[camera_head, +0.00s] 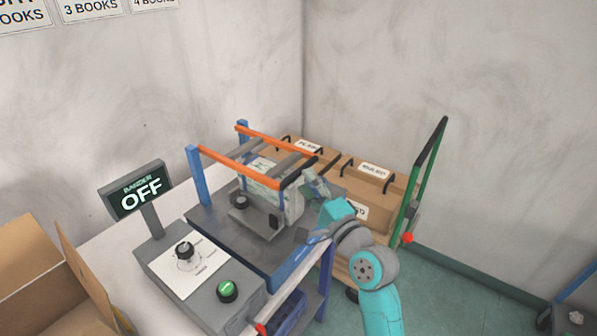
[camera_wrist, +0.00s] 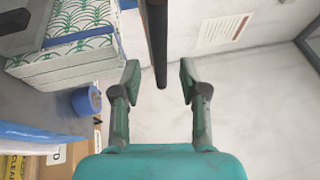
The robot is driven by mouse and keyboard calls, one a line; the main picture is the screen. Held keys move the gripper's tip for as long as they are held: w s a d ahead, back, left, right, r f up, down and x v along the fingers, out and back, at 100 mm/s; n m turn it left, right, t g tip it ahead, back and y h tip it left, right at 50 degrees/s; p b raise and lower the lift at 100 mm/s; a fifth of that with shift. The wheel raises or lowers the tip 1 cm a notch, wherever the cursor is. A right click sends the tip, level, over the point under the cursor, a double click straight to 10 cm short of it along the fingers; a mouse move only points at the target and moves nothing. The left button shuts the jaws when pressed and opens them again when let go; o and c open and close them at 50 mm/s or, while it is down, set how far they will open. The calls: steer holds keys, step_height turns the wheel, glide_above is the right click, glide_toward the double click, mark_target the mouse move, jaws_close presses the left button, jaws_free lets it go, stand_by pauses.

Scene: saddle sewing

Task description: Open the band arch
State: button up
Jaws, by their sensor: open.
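The band arch is a frame of two orange rails (camera_head: 240,167) on blue posts, lying across the banding machine, with a black bar (camera_head: 297,178) at its right end. Under it stands a green-and-white patterned book stack (camera_head: 268,190), also in the wrist view (camera_wrist: 75,35). My gripper (camera_head: 312,182) is by the right end of the arch, partly hidden against it. In the wrist view my gripper (camera_wrist: 158,82) is open, with its fingers on either side of the lower end of a dark bar (camera_wrist: 156,40). I cannot tell whether they touch it.
A screen (camera_head: 140,191) reads "BANDER OFF". A control box carries a black knob (camera_head: 186,250) and a green button (camera_head: 227,290). Labelled cardboard boxes (camera_head: 368,182) on a green-framed cart (camera_head: 425,175) stand behind my arm. An open carton (camera_head: 35,265) is at left.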

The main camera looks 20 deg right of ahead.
mark_target(299, 169)
steer(key=shift+x, duration=2.4)
jaws_close()
